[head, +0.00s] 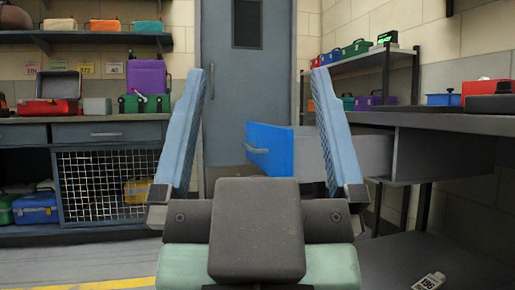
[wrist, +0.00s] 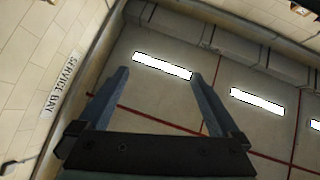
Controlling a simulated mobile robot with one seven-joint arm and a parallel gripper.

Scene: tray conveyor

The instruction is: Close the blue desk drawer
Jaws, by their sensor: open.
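The blue desk drawer (head: 269,148) is pulled out from under the dark desk top (head: 440,121) on the right in the head view. Its blue front with a grey handle (head: 257,149) faces left, and its grey side shows behind the front. My gripper (head: 260,78) is in the foreground of the head view, pointing up, with its two blue fingers wide apart and nothing between them. The right finger hides part of the drawer's side. In the wrist view my gripper (wrist: 161,75) points at the ceiling, and no drawer shows there.
A grey door (head: 231,90) stands behind. A workbench with a mesh cabinet (head: 100,187) is on the left, with toolboxes above. A shelf rack (head: 375,56) stands behind the desk. A white tag (head: 429,281) lies on the floor at the lower right.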

